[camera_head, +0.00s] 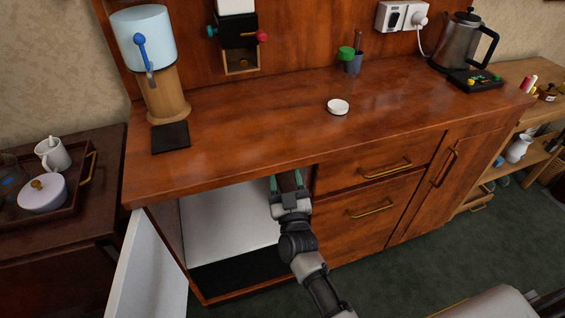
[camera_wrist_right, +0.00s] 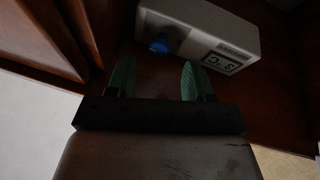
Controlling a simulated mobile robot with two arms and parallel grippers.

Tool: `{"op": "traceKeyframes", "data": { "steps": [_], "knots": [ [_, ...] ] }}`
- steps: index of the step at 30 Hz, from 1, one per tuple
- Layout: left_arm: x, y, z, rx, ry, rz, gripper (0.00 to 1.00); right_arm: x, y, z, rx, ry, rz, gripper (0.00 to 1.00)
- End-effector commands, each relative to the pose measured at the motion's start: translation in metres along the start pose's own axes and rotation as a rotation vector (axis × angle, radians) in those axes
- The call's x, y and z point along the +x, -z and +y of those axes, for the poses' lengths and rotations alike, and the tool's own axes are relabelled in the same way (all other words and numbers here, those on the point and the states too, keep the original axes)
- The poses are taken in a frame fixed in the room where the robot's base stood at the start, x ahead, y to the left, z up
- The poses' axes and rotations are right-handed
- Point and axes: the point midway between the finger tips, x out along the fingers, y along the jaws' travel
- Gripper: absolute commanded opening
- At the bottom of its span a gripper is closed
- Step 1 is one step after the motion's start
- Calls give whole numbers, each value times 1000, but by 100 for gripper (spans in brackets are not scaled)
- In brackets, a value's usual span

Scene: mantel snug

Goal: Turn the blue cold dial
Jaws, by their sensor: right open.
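The blue cold dial (camera_wrist_right: 158,46) is a small round knob on a white box (camera_wrist_right: 205,32) with a display that appears to read 3 °C. In the right wrist view the box sits at the top, tilted in the picture. My right gripper (camera_wrist_right: 156,80) is open, its green fingers pointing towards the box. The dial lies beyond the fingertips, apart from them and between their lines. In the head view my right gripper (camera_head: 287,183) reaches into the open cupboard under the counter edge. There the dial and box are hidden. My left gripper is not in view.
The wooden counter (camera_head: 240,120) overhangs the cupboard opening. The white cupboard door (camera_head: 145,265) stands open at the left. Drawers (camera_head: 375,195) are just right of the arm. A dispenser with a blue lever (camera_head: 142,50) and a white lid (camera_head: 338,106) stand on the counter.

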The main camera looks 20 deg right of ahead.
Motion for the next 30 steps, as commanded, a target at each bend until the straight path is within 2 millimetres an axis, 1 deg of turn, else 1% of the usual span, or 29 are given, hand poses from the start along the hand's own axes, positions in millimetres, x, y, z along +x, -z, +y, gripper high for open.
{"op": "traceKeyframes", "data": {
  "steps": [1, 3, 7, 12, 19, 28, 29, 30],
  "knots": [
    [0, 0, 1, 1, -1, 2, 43, 10, 0, 0, 0, 0, 1, 52],
    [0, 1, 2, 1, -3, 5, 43, 21, 0, 0, 0, 0, 1, 52],
    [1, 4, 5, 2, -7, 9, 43, 35, 0, 0, 0, 1, 0, 52],
    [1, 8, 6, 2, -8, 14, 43, 42, -1, 0, 0, 1, -2, 52],
    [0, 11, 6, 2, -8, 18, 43, 42, -1, 0, 0, 2, -2, 52],
    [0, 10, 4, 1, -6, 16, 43, 42, -1, 0, 0, 2, -2, 6],
    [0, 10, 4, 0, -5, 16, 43, 42, -1, 0, 0, 2, -2, 3],
    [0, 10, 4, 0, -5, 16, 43, 42, -1, 0, -2, 2, -2, 3]
  ]
}}
